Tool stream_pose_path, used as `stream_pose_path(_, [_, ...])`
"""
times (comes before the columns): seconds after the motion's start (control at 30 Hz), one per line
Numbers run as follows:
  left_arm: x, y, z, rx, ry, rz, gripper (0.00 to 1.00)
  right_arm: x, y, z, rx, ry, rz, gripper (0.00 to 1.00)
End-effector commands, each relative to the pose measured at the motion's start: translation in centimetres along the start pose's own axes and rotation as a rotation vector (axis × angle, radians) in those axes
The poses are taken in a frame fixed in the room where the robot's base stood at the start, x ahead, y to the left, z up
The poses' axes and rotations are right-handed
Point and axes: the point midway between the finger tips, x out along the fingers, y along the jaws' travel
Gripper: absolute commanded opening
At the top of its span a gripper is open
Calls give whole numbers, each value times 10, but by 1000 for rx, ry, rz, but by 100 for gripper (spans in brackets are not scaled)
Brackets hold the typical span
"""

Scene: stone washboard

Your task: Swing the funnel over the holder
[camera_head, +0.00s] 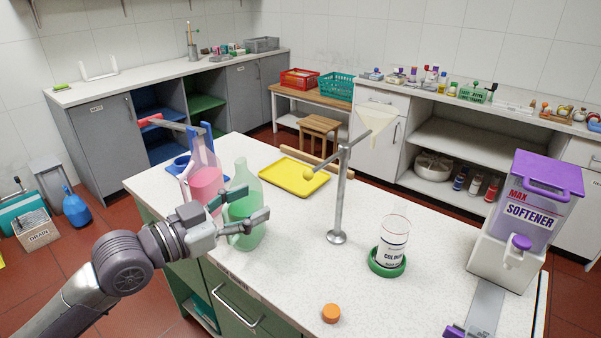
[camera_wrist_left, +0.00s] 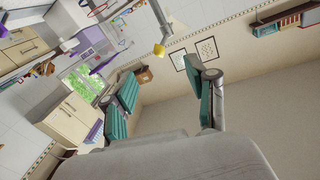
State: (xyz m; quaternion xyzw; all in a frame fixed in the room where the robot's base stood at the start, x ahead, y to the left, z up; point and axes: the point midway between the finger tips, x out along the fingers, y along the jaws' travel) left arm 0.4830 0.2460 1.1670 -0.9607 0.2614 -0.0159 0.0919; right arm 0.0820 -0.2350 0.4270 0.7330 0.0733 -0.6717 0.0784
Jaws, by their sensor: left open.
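The pale, translucent funnel (camera_head: 372,128) hangs at the raised end of a swing arm on a grey metal stand (camera_head: 340,205). A yellow knob (camera_head: 308,173) sits at the arm's other end; a yellow knob on a rod also shows in the left wrist view (camera_wrist_left: 160,49), beyond the fingertips. The green round holder (camera_head: 387,266) stands right of the stand's foot with a clear, labelled cup (camera_head: 393,240) in it. The funnel is up and behind the cup in the picture, not over it. My left gripper (camera_head: 252,203) is open and empty, in front of the green bottle and left of the knob.
The green bottle (camera_head: 243,228) and a pink-filled jug (camera_head: 203,178) stand at the counter's left. A yellow tray (camera_head: 293,178) lies behind the stand. An orange cap (camera_head: 331,313) lies near the front edge. A softener dispenser (camera_head: 525,215) stands right. The counter between cap and stand is clear.

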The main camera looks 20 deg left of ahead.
Motion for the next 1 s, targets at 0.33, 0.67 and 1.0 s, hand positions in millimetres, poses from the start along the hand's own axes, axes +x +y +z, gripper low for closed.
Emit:
stream_pose_path(0.33, [29,2,-16,4,28,13,57,-16,0,-2,0,0,-1,40])
stream_pose_path(0.67, [98,2,-16,1,24,10,57,-41,0,-5,0,2,-1,40])
stream_pose_path(1.0, [135,4,-13,5,20,11,57,-50,1,-7,0,4,0,40])
